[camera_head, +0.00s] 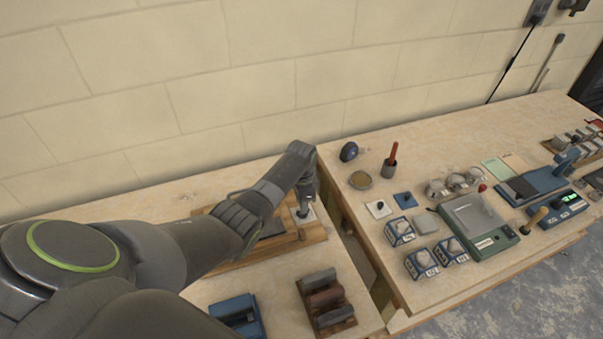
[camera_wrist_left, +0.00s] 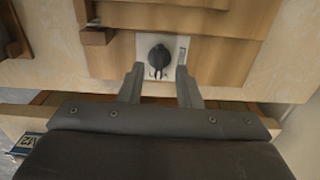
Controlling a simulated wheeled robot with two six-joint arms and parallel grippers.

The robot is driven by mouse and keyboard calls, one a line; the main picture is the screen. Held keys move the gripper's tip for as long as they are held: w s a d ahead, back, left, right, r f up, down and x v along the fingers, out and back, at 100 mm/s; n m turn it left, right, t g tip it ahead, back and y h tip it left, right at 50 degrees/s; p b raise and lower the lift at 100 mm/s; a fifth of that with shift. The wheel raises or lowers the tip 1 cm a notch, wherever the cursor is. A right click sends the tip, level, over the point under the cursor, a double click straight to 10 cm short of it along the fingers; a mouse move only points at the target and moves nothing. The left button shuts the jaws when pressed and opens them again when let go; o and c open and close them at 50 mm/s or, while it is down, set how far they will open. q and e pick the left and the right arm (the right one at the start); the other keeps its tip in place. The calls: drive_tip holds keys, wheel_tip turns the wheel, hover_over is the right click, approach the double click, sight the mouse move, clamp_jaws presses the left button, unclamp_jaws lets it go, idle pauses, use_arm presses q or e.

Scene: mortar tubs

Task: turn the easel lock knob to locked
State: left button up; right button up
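The easel lock knob (camera_wrist_left: 159,56) is a small black round knob with a raised grip, on a pale plate (camera_wrist_left: 181,46) fixed to the wooden easel (camera_wrist_left: 218,62). Small marks show below the knob, too small to read surely, so I cannot tell its setting. My left gripper (camera_wrist_left: 160,84) is open, its two fingertips on either side of and just short of the knob in the wrist view. In the head view my left gripper (camera_head: 304,208) points down over the plate at the right end of the easel (camera_head: 312,233) and hides the knob. My right gripper is out of view.
A dark block rack (camera_head: 333,318) and a blue holder (camera_head: 238,314) stand in front of the easel. A gap separates this table from the right one, which holds blue-and-white boxes (camera_head: 400,230), a green-grey scale (camera_head: 478,222) and a cup (camera_head: 389,169). A wall stands behind.

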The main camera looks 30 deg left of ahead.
use_arm(q)
wheel_tip(320, 180, up, 15)
drive_tip(key=b, duration=0.2)
drive_tip(key=shift+f, duration=0.2)
idle(0.4)
